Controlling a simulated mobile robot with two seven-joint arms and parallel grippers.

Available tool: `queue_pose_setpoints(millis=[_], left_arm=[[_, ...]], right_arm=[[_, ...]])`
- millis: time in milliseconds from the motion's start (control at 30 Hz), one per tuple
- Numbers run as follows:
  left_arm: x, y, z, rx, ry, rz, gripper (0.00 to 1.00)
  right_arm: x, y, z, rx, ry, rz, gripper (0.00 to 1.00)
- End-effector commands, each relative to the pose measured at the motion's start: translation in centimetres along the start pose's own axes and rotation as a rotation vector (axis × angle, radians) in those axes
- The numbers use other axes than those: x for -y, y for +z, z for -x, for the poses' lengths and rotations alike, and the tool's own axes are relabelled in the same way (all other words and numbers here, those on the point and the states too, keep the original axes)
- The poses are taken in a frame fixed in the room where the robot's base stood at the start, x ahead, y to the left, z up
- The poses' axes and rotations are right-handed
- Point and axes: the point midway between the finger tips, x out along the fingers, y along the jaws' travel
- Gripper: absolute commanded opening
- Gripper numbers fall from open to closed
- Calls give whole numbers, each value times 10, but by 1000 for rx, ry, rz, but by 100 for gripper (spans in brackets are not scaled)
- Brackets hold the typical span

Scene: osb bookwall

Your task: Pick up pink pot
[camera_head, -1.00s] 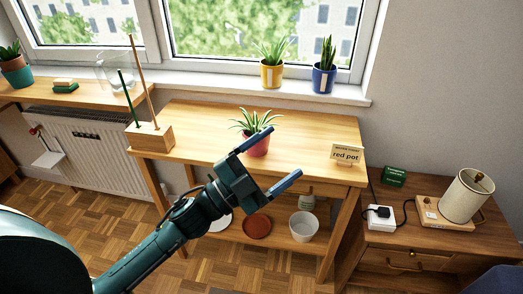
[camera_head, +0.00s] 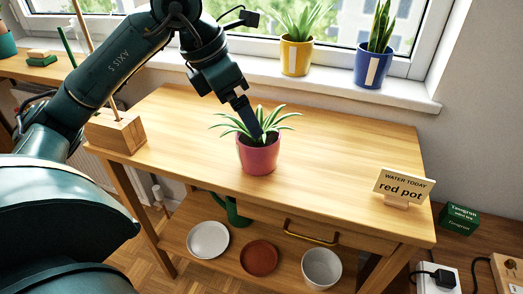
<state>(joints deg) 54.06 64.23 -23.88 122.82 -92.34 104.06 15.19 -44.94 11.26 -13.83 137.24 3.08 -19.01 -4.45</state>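The pink-red pot (camera_head: 258,157) holds a spiky green plant and stands upright on the wooden table (camera_head: 330,190). My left gripper (camera_head: 254,130) reaches down from above, with a dark blue finger among the leaves at the pot's back rim. The fingers line up in this view, so the gap between them is hidden. I cannot tell whether they touch the pot. My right gripper is not in view.
A "red pot" sign (camera_head: 402,188) stands at the table's right end. Yellow (camera_head: 295,57) and blue (camera_head: 373,66) pots stand on the windowsill. A wooden block (camera_head: 114,133) with upright sticks is at the left, beside my arm. Dishes lie on the lower shelf.

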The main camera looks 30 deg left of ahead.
Motion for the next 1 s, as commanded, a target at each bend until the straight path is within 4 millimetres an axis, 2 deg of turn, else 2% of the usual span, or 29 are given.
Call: queue_pose_setpoints(millis=[33, 100, 433, 700, 1000], left_arm=[[1, -1, -14, -4, -5, -1, 100], [1, -1, -26, -2, -5, -1, 100], [3, 1, -55, -1, -6, -3, 100], [5, 4, -93, -1, -7, -1, 100], [5, 4, -97, 1, -5, -2, 100]], right_arm=[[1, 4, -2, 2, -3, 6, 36], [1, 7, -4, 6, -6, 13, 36], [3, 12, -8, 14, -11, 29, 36], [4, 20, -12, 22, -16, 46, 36], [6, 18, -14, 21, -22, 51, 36]])
